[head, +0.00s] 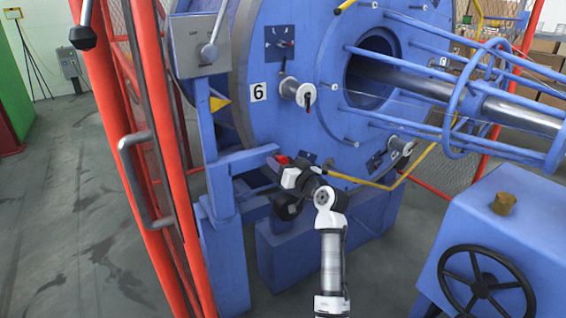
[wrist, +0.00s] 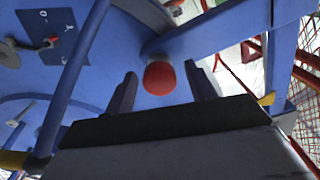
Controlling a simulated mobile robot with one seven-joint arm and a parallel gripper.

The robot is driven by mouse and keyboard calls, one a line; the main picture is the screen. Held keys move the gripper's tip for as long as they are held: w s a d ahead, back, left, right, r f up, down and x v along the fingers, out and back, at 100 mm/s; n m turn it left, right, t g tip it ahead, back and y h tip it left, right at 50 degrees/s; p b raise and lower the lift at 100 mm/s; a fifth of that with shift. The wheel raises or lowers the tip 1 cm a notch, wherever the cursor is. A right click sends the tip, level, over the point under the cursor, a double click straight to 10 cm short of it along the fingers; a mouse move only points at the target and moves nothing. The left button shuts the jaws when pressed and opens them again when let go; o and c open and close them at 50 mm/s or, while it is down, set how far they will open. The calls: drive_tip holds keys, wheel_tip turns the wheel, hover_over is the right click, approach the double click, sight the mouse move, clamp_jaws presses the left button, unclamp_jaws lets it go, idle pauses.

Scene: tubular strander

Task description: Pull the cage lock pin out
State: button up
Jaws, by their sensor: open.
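A round red knob (wrist: 159,78), which looks like the cage lock pin's head, shows in the wrist view between my fingers. The rest of the pin is hidden behind it. In the head view a small bit of red (head: 282,159) shows at the end of a blue bracket arm (head: 247,160), just beyond my gripper (head: 284,167). My gripper also shows in the wrist view (wrist: 160,70), open, with one finger on each side of the knob and gaps between. I cannot tell how deep the knob sits between the fingers.
The big blue disc (head: 290,60) marked 6 stands behind, with blue rods (head: 420,60) running right. A yellow bent bar (head: 400,178) passes right of my gripper. A red guard frame (head: 150,150) stands left. A blue box with a black handwheel (head: 480,285) stands front right.

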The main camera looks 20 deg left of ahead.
sight(284, 163)
drive_tip(key=shift+a, duration=0.1)
drive_tip(key=shift+c, duration=0.4)
clamp_jaws()
drive_tip(key=shift+v, duration=1.6)
drive_tip(key=shift+f, duration=0.1)
drive_tip(key=shift+o, duration=0.4)
unclamp_jaws()
drive_tip(key=b+v, duration=0.1)
drive_tip(key=v, duration=1.3)
